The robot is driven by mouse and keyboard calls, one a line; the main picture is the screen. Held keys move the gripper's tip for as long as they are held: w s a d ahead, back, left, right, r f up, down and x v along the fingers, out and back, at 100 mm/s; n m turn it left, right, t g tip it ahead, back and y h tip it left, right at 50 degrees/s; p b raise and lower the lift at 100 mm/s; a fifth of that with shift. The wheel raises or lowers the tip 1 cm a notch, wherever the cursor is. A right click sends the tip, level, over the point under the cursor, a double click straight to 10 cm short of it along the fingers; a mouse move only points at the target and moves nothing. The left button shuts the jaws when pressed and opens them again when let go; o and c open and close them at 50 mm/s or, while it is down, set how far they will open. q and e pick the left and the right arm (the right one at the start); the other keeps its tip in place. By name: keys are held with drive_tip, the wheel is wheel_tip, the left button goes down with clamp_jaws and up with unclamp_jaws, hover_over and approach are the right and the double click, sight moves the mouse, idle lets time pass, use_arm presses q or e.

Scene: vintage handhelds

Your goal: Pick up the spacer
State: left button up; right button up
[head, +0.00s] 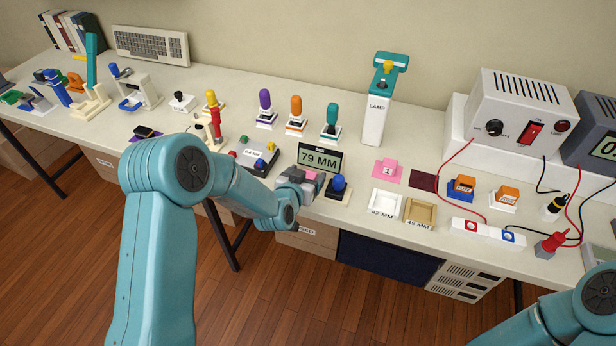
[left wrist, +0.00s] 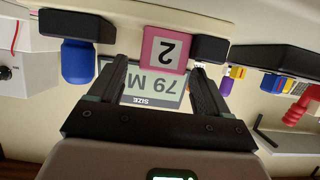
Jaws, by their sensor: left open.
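A pink block marked "2" (left wrist: 165,48), which I take to be a spacer, shows upside down in the left wrist view, in front of a display reading "79 MM" (left wrist: 145,88). My left gripper (left wrist: 145,40) is open, with the block between its fingertips, nearer the right one. In the head view the left gripper (head: 300,184) is just in front of the display (head: 320,158), and only a bit of pink shows there. A second pink block marked "1" (head: 389,167) sits on a pink mat to the right. My right gripper is out of frame.
A blue knob (head: 339,184) stands close right of my left gripper. A white tray (head: 386,202) and a tan tray (head: 420,212) lie further right. A grey box with buttons (head: 254,156) is on the left. A tall lamp (head: 376,118) stands behind.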

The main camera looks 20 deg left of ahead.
use_arm(q)
drive_tip(key=shift+w+f, duration=0.1)
drive_tip(key=shift+w, duration=0.15)
drive_tip(key=shift+s, duration=0.1)
drive_tip(key=c, duration=1.1)
drive_tip(key=shift+o, duration=0.2)
wheel_tip(320, 180, up, 20)
drive_tip(key=p, duration=0.1)
